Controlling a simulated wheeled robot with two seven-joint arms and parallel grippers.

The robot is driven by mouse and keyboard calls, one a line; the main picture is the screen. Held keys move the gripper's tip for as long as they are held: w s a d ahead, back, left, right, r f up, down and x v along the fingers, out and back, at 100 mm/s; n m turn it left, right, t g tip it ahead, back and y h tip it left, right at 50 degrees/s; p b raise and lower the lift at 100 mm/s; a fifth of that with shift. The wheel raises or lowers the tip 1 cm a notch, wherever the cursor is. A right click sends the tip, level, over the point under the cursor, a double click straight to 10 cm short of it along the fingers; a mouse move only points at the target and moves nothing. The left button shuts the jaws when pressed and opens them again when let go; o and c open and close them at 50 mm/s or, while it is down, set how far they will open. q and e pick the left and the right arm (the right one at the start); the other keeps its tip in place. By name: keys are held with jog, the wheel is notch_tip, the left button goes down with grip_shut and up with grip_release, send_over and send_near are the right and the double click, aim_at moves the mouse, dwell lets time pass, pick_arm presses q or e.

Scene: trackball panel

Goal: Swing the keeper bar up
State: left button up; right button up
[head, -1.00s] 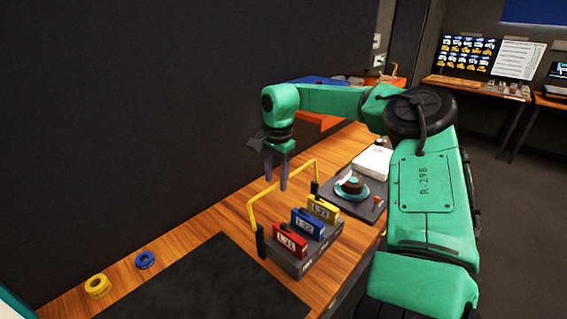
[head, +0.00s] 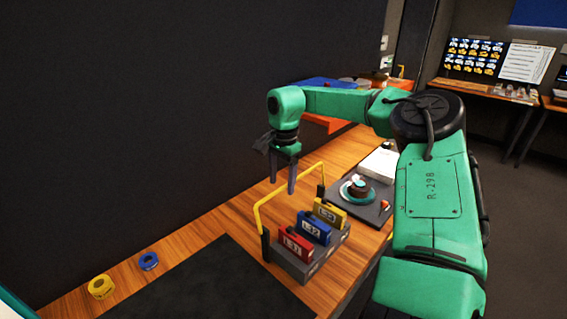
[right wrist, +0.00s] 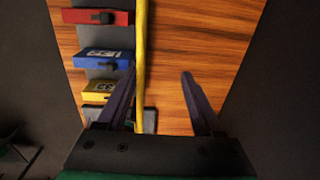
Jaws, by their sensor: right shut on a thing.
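The keeper bar (head: 307,172) is a yellow U-shaped rail on two black end posts, behind a row of labelled blocks. It leans up and back, clear of the table. My right gripper (head: 283,188) points down at the middle of the bar and is shut on it. In the right wrist view the bar (right wrist: 141,40) runs between the fingers (right wrist: 159,71), close along the left one. The red block (head: 294,245), blue block (head: 314,228) and yellow block (head: 329,212) sit on a dark grey base (head: 300,270). My left gripper is not in view.
A dark mat (head: 205,285) lies front left, with a yellow ring (head: 101,287) and blue ring (head: 148,261) beside it. A dark panel (head: 375,208) with a teal dish stands right of the blocks. A dark wall (head: 150,120) rises behind the table.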

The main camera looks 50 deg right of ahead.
notch_tip(320, 180, up, 14)
jog(key=b, duration=0.1)
jog(key=shift+s+r, duration=0.15)
jog(key=shift+s, duration=0.25)
jog(key=shift+a, duration=0.1)
